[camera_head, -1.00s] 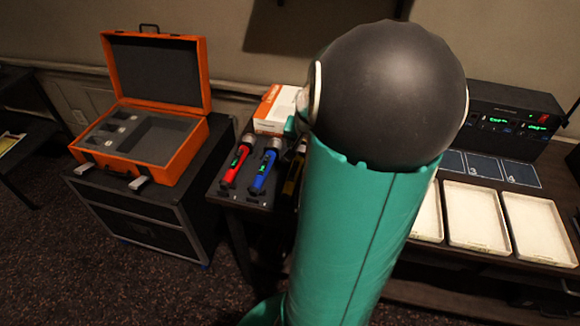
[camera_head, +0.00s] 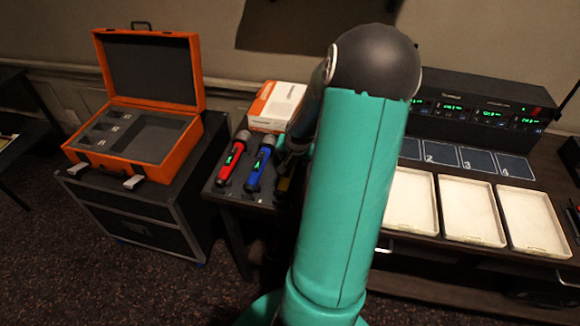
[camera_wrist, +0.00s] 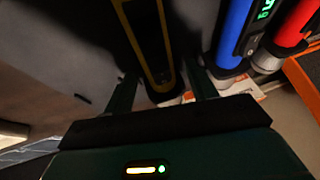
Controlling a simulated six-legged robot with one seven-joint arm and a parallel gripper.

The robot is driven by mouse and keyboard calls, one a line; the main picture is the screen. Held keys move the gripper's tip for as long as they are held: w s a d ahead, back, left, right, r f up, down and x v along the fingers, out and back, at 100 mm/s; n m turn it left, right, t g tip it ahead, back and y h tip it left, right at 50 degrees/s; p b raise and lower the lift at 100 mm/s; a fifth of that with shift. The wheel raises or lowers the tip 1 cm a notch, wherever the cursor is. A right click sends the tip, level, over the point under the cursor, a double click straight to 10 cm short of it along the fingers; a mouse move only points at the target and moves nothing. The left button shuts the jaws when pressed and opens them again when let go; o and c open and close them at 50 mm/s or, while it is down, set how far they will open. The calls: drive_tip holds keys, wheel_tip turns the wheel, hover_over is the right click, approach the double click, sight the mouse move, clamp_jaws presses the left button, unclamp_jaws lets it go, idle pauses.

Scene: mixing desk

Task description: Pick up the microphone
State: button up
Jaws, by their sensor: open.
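Handheld microphones lie on a dark side table. A red microphone (camera_head: 233,160) and a blue microphone (camera_head: 261,164) lie side by side in the head view. A black microphone with yellow edging (camera_wrist: 148,40) is in the middle of the wrist view. Its lower end reaches between the fingers of my gripper (camera_wrist: 162,75), one finger on each side. The gripper is open; I cannot tell whether either finger touches it. The blue microphone (camera_wrist: 235,30) and the red one (camera_wrist: 295,22) are to the right in the wrist view. In the head view my arm hides most of the yellow-edged microphone.
A white-and-orange box (camera_head: 277,105) stands behind the microphones. An open orange case (camera_head: 185,150) with grey foam sits on a black cabinet at left. At right, white trays (camera_head: 470,240), numbered pads (camera_head: 440,153) and a black receiver unit (camera_head: 475,110) occupy the desk.

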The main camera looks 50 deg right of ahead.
drive_tip(key=shift+w+d+f, duration=0.15)
drive_tip(key=shift+f, duration=0.2)
drive_tip(key=c, duration=1.2)
clamp_jaws()
drive_tip(key=shift+r, duration=0.15)
